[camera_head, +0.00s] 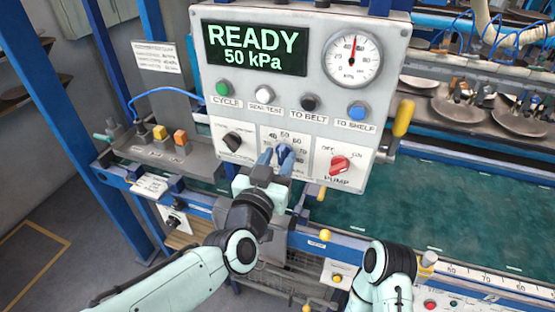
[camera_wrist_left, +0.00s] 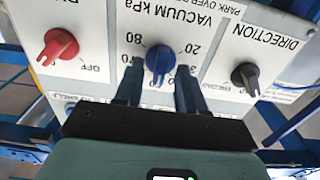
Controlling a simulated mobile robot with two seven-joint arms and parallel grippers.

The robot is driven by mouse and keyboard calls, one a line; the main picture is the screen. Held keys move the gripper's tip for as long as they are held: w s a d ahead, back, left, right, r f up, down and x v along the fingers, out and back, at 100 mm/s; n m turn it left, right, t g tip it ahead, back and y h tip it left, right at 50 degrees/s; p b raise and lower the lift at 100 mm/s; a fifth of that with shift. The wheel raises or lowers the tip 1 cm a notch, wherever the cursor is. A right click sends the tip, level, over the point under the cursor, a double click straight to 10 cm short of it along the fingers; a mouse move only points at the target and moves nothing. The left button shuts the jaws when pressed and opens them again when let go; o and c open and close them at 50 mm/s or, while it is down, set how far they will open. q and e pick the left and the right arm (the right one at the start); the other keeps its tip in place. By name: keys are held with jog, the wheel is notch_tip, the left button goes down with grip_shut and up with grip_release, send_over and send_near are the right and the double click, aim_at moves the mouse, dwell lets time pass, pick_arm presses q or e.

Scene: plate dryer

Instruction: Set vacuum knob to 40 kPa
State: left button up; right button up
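The blue vacuum knob (camera_head: 284,150) sits on a white dial plate on the control panel (camera_head: 207,120), with numbers around it. The display (camera_head: 254,47) reads READY and 50 kPa. My left gripper (camera_head: 276,158) is at the knob, its blue fingers partly covering the dial. In the left wrist view, the knob (camera_wrist_left: 160,60) lies between the two fingertips of the left gripper (camera_wrist_left: 159,72), which are open with a gap on each side. The panel appears upside down there. My right arm shows at the lower right of the head view; its gripper cannot be seen.
The black direction knob (camera_head: 233,140) is left of the vacuum knob, and the red pump knob (camera_head: 340,164) is right of it. Several push buttons and a round gauge (camera_head: 352,60) are above. A yellow-handled lever (camera_head: 404,117) sticks out at the panel's right side.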

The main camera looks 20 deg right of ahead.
pick_arm(q)
grip_shut()
dwell(0.3)
jog(key=shift+w+f+n+b, duration=0.1)
jog(key=shift+n+b, duration=0.5)
jog(key=shift+n, duration=0.4)
jog(key=n+b, duration=0.1)
jog(key=n, duration=0.2)
jog(key=shift+n+b, duration=0.55)
jog(key=shift+n, duration=0.75)
jog(key=shift+b, duration=0.3)
